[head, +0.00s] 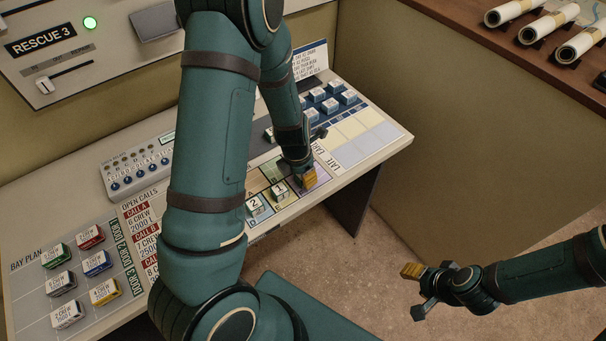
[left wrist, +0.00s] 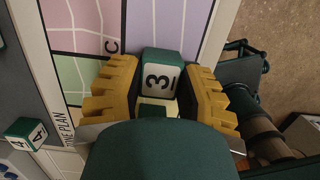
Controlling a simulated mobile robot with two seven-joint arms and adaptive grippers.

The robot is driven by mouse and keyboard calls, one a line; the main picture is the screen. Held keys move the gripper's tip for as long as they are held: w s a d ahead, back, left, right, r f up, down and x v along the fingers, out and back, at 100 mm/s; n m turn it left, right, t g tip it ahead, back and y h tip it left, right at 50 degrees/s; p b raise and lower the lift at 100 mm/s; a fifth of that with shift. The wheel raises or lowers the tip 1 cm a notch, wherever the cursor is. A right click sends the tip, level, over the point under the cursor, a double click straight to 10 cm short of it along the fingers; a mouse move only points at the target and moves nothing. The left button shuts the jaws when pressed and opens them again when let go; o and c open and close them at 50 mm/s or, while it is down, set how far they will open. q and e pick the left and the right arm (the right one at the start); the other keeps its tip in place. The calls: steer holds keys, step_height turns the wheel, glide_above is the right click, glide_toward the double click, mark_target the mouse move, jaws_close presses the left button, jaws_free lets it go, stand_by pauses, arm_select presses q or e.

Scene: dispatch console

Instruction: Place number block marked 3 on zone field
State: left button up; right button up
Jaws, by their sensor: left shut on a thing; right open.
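My left gripper (head: 307,178) is shut on a green-and-white block marked 3 (left wrist: 158,78), which sits between its yellow fingers in the left wrist view. The gripper is low over the right end of the coloured zone map (head: 268,180). In the left wrist view the block lies over a pale purple zone (left wrist: 154,22), right of the letter C. I cannot tell whether it touches the board. In the head view the fingers hide the block. My right gripper (head: 418,291) is open and empty, over the floor in front of the console.
A block marked 2 (head: 258,205) and another block (head: 280,191) stand on neighbouring zones. Several blue-sided blocks (head: 330,105) stand behind. A block marked 4 (left wrist: 27,132) is left of the gripper. Coloured call blocks (head: 96,263) sit on the bay plan. The console's front edge is close by.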

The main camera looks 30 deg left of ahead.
arm_select(q)
steer(key=shift+f, duration=0.2)
steer(key=o, duration=0.9)
steer(key=shift+r, duration=0.1)
